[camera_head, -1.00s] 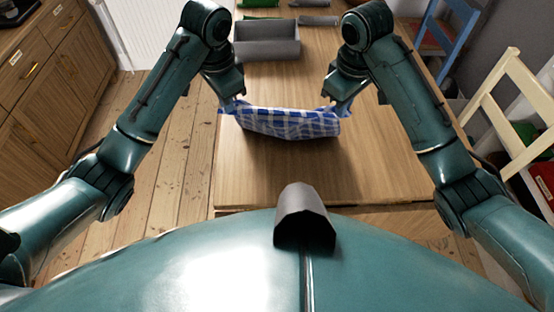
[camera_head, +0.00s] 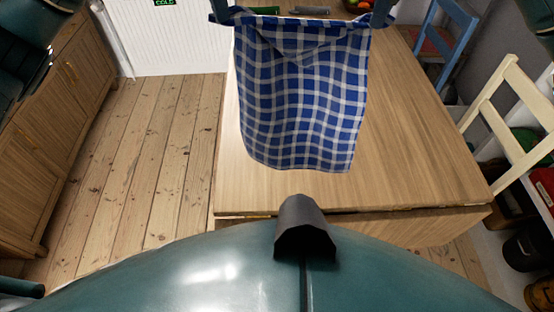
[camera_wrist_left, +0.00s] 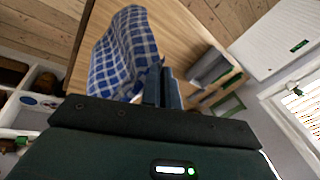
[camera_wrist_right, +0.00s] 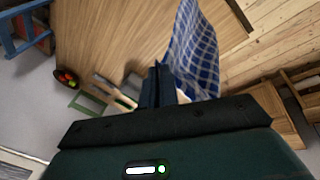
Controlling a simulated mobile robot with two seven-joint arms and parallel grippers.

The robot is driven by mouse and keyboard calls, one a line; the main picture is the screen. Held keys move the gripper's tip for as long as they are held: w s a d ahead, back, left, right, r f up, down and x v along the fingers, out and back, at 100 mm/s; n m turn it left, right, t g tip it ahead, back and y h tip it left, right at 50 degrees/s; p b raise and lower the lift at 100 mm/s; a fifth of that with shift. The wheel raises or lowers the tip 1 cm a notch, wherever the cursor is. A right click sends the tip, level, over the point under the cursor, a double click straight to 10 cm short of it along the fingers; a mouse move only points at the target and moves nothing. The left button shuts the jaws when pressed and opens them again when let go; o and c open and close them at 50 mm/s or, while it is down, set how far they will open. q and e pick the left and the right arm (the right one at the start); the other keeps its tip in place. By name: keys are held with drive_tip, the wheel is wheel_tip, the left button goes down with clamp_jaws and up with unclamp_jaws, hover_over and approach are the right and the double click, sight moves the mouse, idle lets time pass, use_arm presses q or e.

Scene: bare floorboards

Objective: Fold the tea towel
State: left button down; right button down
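The tea towel (camera_head: 300,95) is a blue and white checked cloth. In the head view it hangs spread out over the table by its two upper corners, with a shallow sagging fold near its top edge. My left gripper (camera_head: 222,14) is shut on its upper left corner and my right gripper (camera_head: 380,16) is shut on its upper right corner. In the left wrist view the towel (camera_wrist_left: 122,55) hangs from the closed fingers (camera_wrist_left: 163,88). In the right wrist view it (camera_wrist_right: 195,50) also hangs from closed fingers (camera_wrist_right: 157,86).
The wooden table (camera_head: 420,150) is bare at the front and right. A grey bin (camera_wrist_left: 210,67) stands on it, mostly hidden by the towel in the head view. A fruit bowl (camera_wrist_right: 66,78) also shows. A cream chair (camera_head: 515,115) and blue chair (camera_head: 445,40) stand at the right.

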use_arm(q)
drive_tip(key=shift+r, duration=0.6)
use_arm(e)
drive_tip(key=shift+d+r, duration=0.1)
drive_tip(key=shift+r, duration=0.5)
